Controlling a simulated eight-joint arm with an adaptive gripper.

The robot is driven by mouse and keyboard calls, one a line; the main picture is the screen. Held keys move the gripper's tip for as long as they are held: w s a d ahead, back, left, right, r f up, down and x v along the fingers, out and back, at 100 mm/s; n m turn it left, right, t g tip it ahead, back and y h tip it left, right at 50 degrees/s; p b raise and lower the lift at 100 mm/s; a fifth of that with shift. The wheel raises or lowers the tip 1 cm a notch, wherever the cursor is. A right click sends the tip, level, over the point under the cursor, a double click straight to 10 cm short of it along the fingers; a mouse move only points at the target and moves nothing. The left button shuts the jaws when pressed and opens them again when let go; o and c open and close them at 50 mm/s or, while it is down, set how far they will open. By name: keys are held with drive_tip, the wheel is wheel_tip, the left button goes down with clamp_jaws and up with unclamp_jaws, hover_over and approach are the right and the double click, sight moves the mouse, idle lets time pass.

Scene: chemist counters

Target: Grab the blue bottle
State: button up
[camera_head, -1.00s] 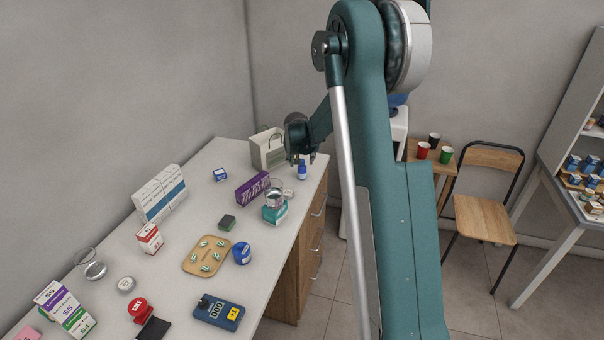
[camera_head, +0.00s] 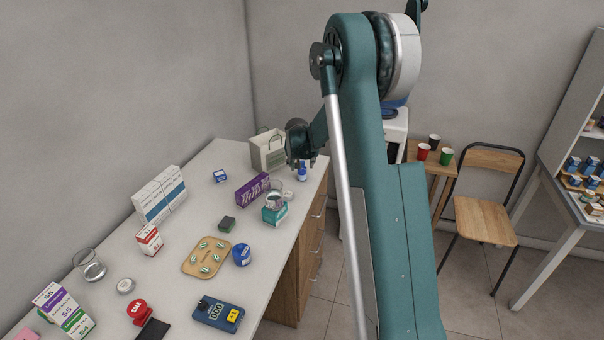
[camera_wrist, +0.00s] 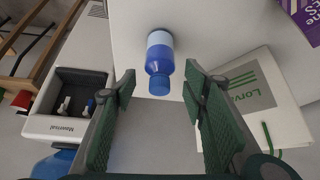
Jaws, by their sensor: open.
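The blue bottle (camera_wrist: 160,62), with a pale label band and a blue cap, stands near the counter's edge in the wrist view. In the head view the blue bottle (camera_head: 302,174) is at the counter's far right, partly hidden by my gripper. My gripper (camera_wrist: 158,80) is open, with one green-padded finger at each side of the picture and the bottle's cap between their tips. The fingers do not visibly touch it. In the head view my gripper (camera_head: 301,163) is above and beside the bottle.
A white paper bag (camera_wrist: 262,100) lies close to the right finger, and a purple box (camera_wrist: 303,18) is beyond it. A white bin (camera_wrist: 70,110) is left of the counter. A glass (camera_head: 274,196) and teal box (camera_head: 275,213) stand nearer on the counter (camera_head: 205,165).

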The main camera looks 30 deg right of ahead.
sight(303, 167)
drive_tip(key=shift+f, duration=0.1)
drive_tip(key=shift+b+x, duration=0.4)
drive_tip(key=shift+x, duration=2.1)
drive_tip(key=shift+d, duration=0.1)
drive_tip(key=shift+c, duration=0.7)
drive_tip(key=c, duration=0.9)
